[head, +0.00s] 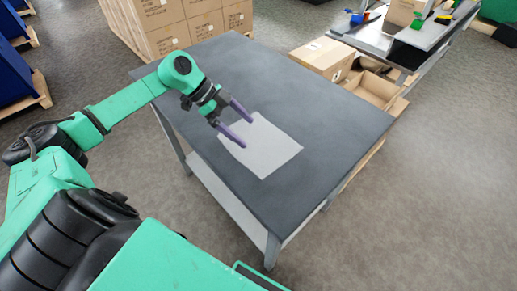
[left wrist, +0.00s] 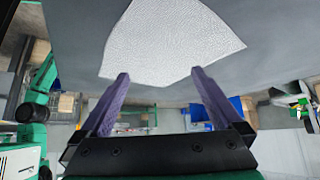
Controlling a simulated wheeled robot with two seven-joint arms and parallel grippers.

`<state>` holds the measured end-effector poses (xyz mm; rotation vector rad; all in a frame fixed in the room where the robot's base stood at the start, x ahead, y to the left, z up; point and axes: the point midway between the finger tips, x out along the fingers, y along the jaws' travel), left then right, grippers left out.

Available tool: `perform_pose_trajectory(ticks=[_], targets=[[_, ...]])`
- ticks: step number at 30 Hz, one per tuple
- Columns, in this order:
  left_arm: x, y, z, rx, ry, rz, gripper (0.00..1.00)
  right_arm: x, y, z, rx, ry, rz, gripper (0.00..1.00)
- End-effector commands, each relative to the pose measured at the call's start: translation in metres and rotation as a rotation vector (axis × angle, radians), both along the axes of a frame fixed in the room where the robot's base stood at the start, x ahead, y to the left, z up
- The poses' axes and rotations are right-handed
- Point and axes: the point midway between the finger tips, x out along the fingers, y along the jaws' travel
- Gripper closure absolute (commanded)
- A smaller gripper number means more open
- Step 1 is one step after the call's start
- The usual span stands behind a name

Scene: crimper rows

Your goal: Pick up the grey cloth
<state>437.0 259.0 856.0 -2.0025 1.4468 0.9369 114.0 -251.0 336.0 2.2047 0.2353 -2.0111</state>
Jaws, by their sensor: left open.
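The grey cloth (head: 268,148) lies flat on the dark grey table (head: 325,115), near its left edge. It is light grey, roughly rectangular. My left gripper (head: 241,126) is open, with two purple fingers at the cloth's left side in the head view. In the left wrist view the cloth (left wrist: 172,42) shows above the fingertips of the left gripper (left wrist: 160,78), with nothing between the fingers. I cannot tell whether the fingertips touch the cloth. My right gripper is not in view.
Stacked cardboard boxes (head: 170,20) stand behind the table at the left. An open carton (head: 372,88) and a closed box (head: 322,57) sit beyond its right side, near a bench (head: 425,35) with colored items. The rest of the tabletop is clear.

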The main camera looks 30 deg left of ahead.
Motion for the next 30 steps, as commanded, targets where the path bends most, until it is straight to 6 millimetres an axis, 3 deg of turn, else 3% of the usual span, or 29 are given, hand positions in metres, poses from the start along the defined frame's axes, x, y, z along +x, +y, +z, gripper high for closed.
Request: perform_pose_trajectory(ticks=[1, 7, 20, 30], targets=[[0.002, -0.007, -0.011, -0.004, -0.003, -0.002, 0.0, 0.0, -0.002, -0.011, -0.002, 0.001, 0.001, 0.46], [0.007, -0.021, -0.024, -0.003, -0.002, -0.001, 0.0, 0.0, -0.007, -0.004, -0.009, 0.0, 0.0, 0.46], [0.008, -0.024, -0.029, -0.001, 0.0, -0.001, 0.0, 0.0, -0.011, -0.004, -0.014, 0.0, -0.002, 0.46], [0.007, -0.023, -0.03, 0.001, 0.001, -0.001, 0.61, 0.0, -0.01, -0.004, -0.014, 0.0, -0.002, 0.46]])
